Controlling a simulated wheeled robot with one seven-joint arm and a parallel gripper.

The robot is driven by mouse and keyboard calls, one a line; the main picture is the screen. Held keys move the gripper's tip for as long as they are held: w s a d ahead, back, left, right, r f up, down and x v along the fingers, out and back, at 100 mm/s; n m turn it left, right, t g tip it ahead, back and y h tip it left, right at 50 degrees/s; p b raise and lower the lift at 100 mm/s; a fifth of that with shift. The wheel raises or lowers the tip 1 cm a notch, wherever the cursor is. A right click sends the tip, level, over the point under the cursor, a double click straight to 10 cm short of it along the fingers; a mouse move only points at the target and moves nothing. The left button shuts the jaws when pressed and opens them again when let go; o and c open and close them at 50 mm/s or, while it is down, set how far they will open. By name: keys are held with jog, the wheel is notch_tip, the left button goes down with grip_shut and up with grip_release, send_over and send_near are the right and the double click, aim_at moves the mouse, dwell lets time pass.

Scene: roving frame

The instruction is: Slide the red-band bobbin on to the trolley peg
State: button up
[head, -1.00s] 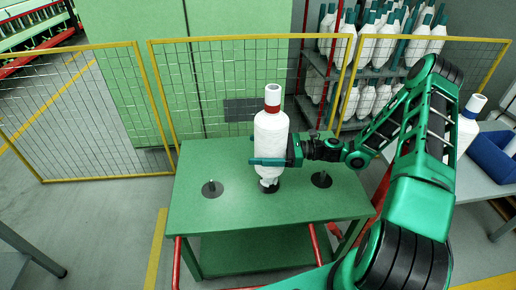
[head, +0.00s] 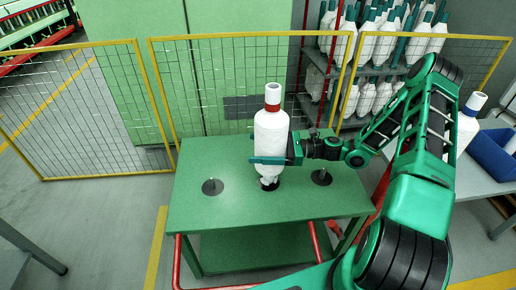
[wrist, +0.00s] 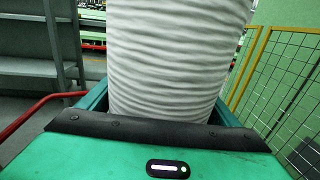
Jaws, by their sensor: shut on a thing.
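The red-band bobbin (head: 271,140) is a white wound bobbin with a red band near its top. It stands upright over the middle of the green trolley (head: 215,205). My gripper (head: 268,160) is shut around its lower body. In the wrist view, its ribbed white winding (wrist: 178,55) fills the space between the fingers. The bobbin's foot is right at a dark round peg base (head: 270,185); I cannot tell whether the peg is inside it. Two other pegs show on the trolley, one at left (head: 212,186) and one at right (head: 321,176), both bare.
A yellow mesh fence (head: 240,88) runs behind the trolley. A rack of bobbins (head: 375,60) stands behind it at right. A side table (head: 485,165) at far right bears a blue-band bobbin (head: 468,122) and a blue bin (head: 495,155).

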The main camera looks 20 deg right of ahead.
jog(key=shift+f, duration=1.1)
jog(key=o, duration=1.7)
jog(key=shift+f, duration=0.1)
jog(key=shift+c, duration=0.2)
notch_tip(320, 180, up, 12)
jog(key=shift+w+f, duration=0.1)
jog(key=shift+f, duration=0.1)
